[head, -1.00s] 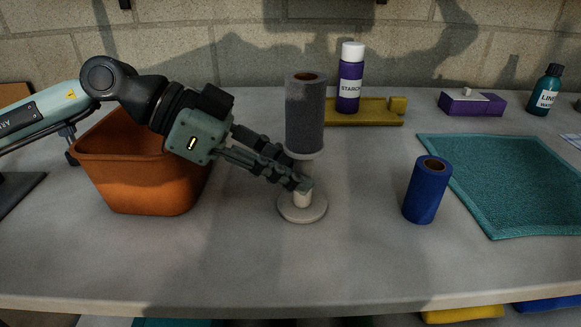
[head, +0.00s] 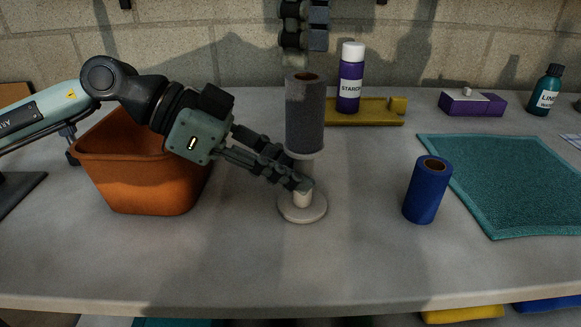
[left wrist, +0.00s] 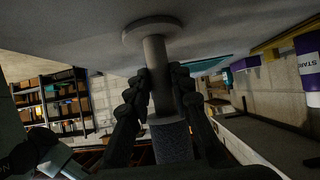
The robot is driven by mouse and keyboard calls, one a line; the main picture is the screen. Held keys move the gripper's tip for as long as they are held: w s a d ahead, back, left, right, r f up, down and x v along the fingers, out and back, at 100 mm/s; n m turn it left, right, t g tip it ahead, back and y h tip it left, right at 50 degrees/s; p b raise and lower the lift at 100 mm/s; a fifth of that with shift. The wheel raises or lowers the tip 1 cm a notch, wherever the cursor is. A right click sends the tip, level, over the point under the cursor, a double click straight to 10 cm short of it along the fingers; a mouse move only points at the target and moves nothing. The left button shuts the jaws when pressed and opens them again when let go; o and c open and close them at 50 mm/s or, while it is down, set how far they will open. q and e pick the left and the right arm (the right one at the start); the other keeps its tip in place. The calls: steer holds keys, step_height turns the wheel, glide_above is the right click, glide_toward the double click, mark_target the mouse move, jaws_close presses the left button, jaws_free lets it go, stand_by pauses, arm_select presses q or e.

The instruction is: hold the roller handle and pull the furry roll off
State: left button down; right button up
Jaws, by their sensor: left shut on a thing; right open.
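The roller stands upright on the table on a round pale base (head: 302,208). The grey furry roll (head: 305,117) sits on its upper part, above a pale flange. My left gripper (head: 301,184) is shut on the roller handle, the pale stem between base and roll. In the left wrist view the handle (left wrist: 155,62) runs between the fingers of my left gripper (left wrist: 160,82), with the furry roll (left wrist: 172,143) beyond it. My right gripper (head: 304,40) is open and empty above the roll, pointing down, apart from it. Its upper part is out of view.
An orange bin (head: 140,180) stands left, under my left arm. A blue roll (head: 427,190) stands to the right, before a teal mat (head: 510,180). A purple starch bottle (head: 350,80) and a yellow tray (head: 365,113) are behind. The front of the table is clear.

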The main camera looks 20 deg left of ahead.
mark_target(306, 76)
arm_select(q)
steer(key=shift+f, duration=0.1)
arm_select(e)
steer(key=shift+f, duration=3.45)
steer(key=c, duration=1)
steer(key=shift+c, duration=0.2)
steer(key=shift+r, duration=0.3)
steer(key=shift+r, duration=4.65)
